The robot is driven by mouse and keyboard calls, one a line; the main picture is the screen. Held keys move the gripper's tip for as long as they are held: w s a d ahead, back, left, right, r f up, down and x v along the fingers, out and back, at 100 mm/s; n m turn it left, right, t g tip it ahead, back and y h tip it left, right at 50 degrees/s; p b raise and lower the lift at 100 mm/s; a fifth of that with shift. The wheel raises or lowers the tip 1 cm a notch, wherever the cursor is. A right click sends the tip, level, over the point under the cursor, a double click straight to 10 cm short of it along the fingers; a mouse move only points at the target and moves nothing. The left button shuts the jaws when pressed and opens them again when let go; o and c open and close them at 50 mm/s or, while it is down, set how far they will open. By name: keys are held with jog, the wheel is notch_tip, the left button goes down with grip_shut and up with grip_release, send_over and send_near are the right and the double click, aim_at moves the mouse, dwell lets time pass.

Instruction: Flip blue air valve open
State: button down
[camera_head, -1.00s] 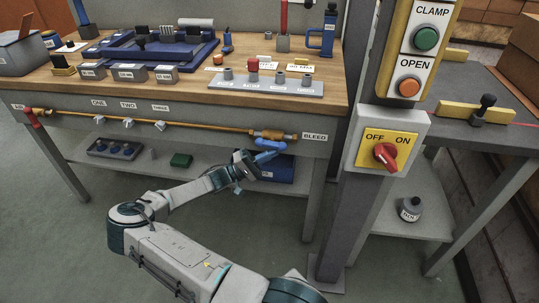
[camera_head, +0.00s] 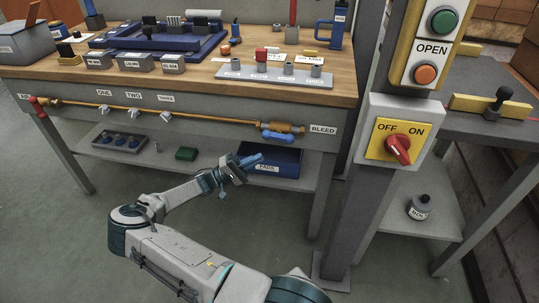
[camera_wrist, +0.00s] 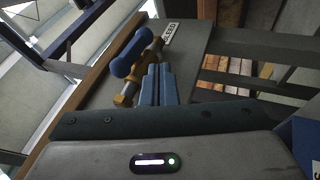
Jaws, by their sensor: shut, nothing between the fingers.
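The blue air valve handle (camera_head: 278,136) is on the brass valve at the right end of the orange pipe (camera_head: 205,118), beside the BLEED label, under the bench front edge. In the head view it lies roughly along the pipe. The wrist view shows the handle (camera_wrist: 130,52) as a blue bar with rounded ends, left of and beyond my fingertips. My gripper (camera_head: 250,160) is below and left of the handle, apart from it. Its blue fingers (camera_wrist: 157,85) are together and empty. In the wrist view they overlap part of the brass fitting (camera_wrist: 126,97).
A blue PADS bin (camera_head: 286,163) sits on the lower shelf right behind my gripper. The red AIR handle (camera_head: 37,102) is at the pipe's left end. A post with an OFF/ON switch box (camera_head: 394,165) stands to the right. Open floor lies in front of the bench.

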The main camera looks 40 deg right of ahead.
jog(key=shift+r+v, duration=0.15)
jog(key=shift+v, duration=1)
jog(key=shift+r+v, duration=0.15)
jog(key=shift+v, duration=1)
jog(key=shift+w+a, duration=0.1)
jog(key=shift+w, duration=0.05)
jog(key=s+a+r+t+y+p, duration=0.1)
jog(key=s+a+r+y+p, duration=0.1)
jog(key=s+r+y+p, duration=0.8)
jog(key=s+a+r+n+t+y+p, duration=0.1)
jog(key=s+a+r+t+y+p, duration=0.2)
jog(key=a+r, duration=0.3)
jog(key=s+a+r+n+t+y+p, duration=0.2)
jog(key=s+a+r+t+y+p, duration=0.2)
jog(key=r, duration=1)
jog(key=s+a+r+n+t+y+p, duration=0.2)
jog(key=s+a+r+t+y+p, duration=0.1)
jog(key=a+r, duration=0.6)
jog(key=s+r+t+p, duration=0.1)
jog(key=s+t, duration=0.1)
jog(key=s, duration=0.1)
jog(key=shift+s+t, duration=0.15)
jog(key=shift+t, duration=0.15)
